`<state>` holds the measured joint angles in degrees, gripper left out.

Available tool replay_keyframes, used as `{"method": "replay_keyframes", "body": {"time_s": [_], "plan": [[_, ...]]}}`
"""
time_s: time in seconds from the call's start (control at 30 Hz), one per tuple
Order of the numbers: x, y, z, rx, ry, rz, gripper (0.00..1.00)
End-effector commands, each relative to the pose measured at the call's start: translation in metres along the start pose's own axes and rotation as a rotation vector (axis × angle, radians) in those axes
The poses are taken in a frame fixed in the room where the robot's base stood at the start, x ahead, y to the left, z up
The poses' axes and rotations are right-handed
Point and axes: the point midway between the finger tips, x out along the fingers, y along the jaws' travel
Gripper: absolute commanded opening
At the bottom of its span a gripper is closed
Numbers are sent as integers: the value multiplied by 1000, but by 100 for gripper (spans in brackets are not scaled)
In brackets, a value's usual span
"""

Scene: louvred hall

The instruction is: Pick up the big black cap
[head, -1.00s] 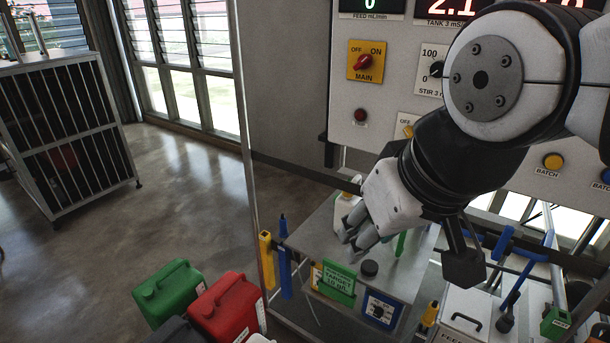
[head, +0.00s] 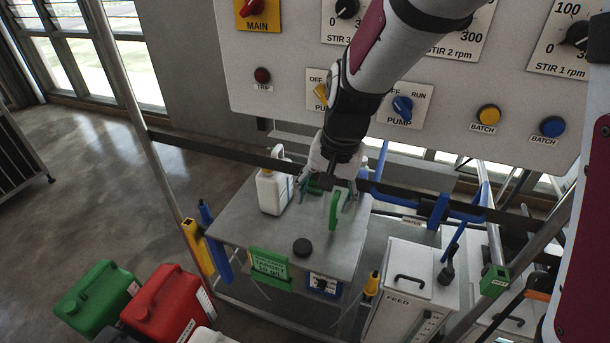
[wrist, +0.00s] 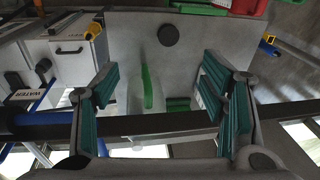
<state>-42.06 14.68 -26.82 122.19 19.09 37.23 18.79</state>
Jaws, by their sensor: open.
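The big black cap (head: 303,247) lies flat on the grey metal table (head: 235,228), near its front edge. In the wrist view the black cap (wrist: 168,35) shows as a dark disc at the top middle, beyond the fingertips. My gripper (head: 328,186) is over the back part of the table, farther back than the cap and apart from it. In the wrist view my gripper (wrist: 160,85) is open, its teal-padded fingers wide apart, with nothing held between them.
A white jug (head: 274,192) stands on the table left of my gripper. A green upright piece (head: 334,210) stands between gripper and cap. A rail crosses close to my gripper. A control panel (head: 290,60) rises behind. Red (head: 168,305) and green (head: 98,298) canisters stand front left.

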Motion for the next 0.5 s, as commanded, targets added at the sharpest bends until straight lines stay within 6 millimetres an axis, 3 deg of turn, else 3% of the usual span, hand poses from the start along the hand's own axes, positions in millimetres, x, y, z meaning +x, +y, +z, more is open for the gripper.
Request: {"method": "replay_keyframes", "body": {"time_s": [0.03, 0.2, 0.5], "plan": [[23, -9, -1, 2, -3, 35, 66], [75, -30, -8, 30, 29, 111, 66], [114, -42, -12, 43, 72, 162, 66]]}}
